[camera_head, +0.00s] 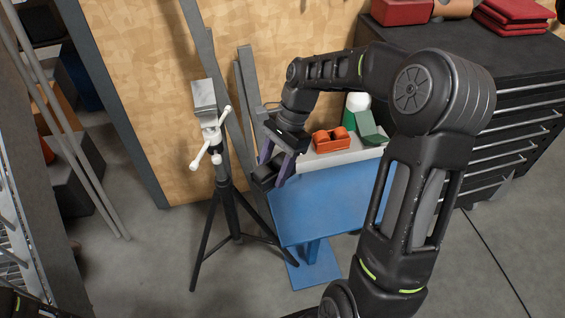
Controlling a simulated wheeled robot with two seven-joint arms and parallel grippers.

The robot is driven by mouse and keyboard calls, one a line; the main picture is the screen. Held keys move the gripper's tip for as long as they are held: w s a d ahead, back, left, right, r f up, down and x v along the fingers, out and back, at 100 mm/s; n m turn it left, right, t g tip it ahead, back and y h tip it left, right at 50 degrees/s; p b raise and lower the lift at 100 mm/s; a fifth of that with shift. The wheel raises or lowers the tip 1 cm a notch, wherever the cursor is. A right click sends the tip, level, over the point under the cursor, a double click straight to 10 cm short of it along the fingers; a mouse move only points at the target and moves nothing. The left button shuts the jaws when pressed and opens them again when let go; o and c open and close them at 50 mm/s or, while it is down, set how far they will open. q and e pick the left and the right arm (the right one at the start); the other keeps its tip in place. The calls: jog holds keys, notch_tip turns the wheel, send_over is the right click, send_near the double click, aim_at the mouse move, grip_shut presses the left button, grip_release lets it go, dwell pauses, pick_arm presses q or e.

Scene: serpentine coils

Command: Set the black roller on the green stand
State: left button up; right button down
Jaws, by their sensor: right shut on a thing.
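My right gripper (275,172) hangs at the left end of a blue table, fingers pointing down. It is shut on the black roller (265,173), a small dark piece partly covered by the purple-grey fingers. The roller is held near the table's left edge, apart from the stands. The green stand (370,129) sits on the light rear strip of the table, to the right of an orange stand. My right forearm passes close in front of its right side. My left gripper is out of view.
The orange stand (333,139) lies between gripper and green stand. A green bottle with a white cap (357,102) stands behind. The blue tabletop (325,200) is bare in front. A tripod (228,195) stands left; a black drawer cabinet (515,110) stands right.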

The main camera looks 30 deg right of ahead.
jog(key=w+a+f+n+g+h, duration=0.4)
jog(key=a+f+n, duration=0.5)
jog(key=f+n, duration=0.4)
jog(key=n, duration=0.3)
jog(key=shift+a+f+n, duration=0.35)
jog(key=shift+a+n, duration=0.05)
jog(key=shift+w+a, duration=0.1)
jog(key=shift+a, duration=0.05)
